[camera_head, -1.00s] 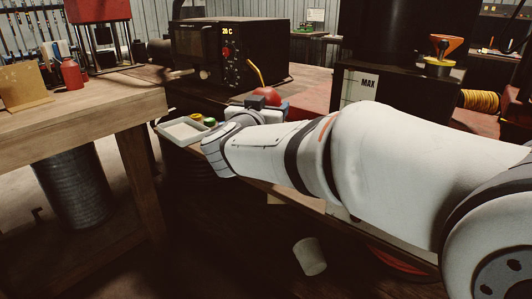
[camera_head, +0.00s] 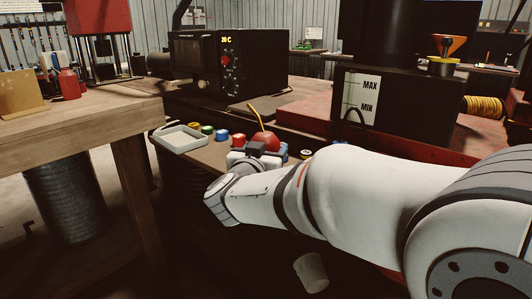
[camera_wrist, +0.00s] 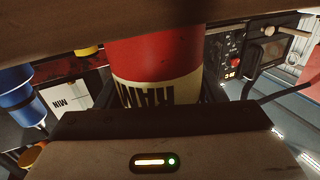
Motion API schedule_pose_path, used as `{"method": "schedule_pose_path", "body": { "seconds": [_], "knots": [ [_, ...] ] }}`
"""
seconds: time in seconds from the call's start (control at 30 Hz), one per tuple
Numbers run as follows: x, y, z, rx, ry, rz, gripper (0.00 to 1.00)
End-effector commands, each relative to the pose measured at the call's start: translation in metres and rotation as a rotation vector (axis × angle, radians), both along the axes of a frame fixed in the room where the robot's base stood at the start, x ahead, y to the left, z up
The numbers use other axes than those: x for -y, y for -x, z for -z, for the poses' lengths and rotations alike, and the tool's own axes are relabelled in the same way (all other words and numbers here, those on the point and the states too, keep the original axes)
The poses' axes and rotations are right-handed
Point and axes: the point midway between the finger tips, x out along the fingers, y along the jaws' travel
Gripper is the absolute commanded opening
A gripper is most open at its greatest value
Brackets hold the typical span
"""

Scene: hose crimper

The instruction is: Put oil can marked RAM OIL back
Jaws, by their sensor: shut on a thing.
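The red oil can (camera_head: 265,141) with a thin yellow spout is in my gripper (camera_head: 262,152), which is shut on it. In the head view my wrist hides the lower part of the can. In the wrist view the can (camera_wrist: 155,60) shows its red body and a cream label with upside-down black letters, partly cut off, which seem to read RAM. The can is over or beside the bench with the coloured caps; I cannot tell whether it touches the surface.
A pale tray (camera_head: 182,138) and several coloured caps (camera_head: 221,135) lie left of the can. A dark oven-like unit (camera_head: 228,62) stands behind. A black tank (camera_head: 395,105) with MAX and MIN marks and a funnel (camera_head: 449,46) stand right. A wooden table (camera_head: 80,112) is at left.

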Motion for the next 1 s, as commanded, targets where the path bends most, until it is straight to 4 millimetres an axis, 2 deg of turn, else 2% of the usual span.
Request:
{"method": "schedule_pose_path", "body": {
  "seconds": [0.17, 0.2, 0.47, 0.77, 0.87, 1.0],
  "knots": [
    [0.0, 0.0, 0.001, 0.001, 0.0, 0.0, 0.25],
    [0.0, 0.0, 0.003, 0.0, 0.001, 0.0, 0.63],
    [-0.001, 0.0, 0.002, -0.001, 0.0, -0.001, 0.84],
    [-0.001, 0.0, -0.002, 0.0, -0.001, -0.002, 0.84],
    [-0.005, 0.012, -0.002, -0.002, -0.001, -0.005, 0.84],
    [-0.013, 0.039, -0.004, -0.001, 0.0, -0.008, 0.84]
  ]
}}
